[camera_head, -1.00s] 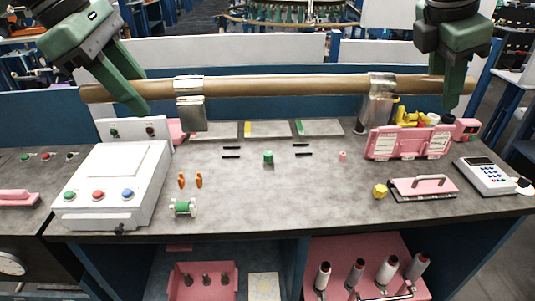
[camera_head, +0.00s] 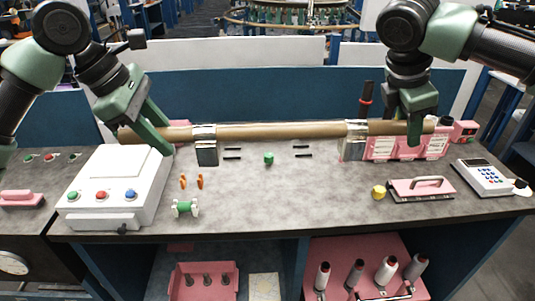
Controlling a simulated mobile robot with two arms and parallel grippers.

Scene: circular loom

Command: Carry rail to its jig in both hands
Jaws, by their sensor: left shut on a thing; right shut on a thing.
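The rail (camera_head: 265,130) is a long tan-brown bar with a silver metal bracket near each end: a left bracket (camera_head: 206,146) and a right bracket (camera_head: 354,141). It runs nearly level across the back of the grey worktop. My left gripper (camera_head: 157,134) is shut on its left end and my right gripper (camera_head: 415,128) on its right end. Both bracket feet hang low over the worktop; I cannot tell whether they touch it. Several short black strips (camera_head: 303,155) lie on the worktop between the brackets. I cannot identify the jig for certain.
A white control box (camera_head: 115,185) with coloured buttons stands under my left arm. A green peg (camera_head: 268,158), orange pieces (camera_head: 183,181), a spool (camera_head: 185,208) and a keypad (camera_head: 487,175) are in front. The front middle is clear.

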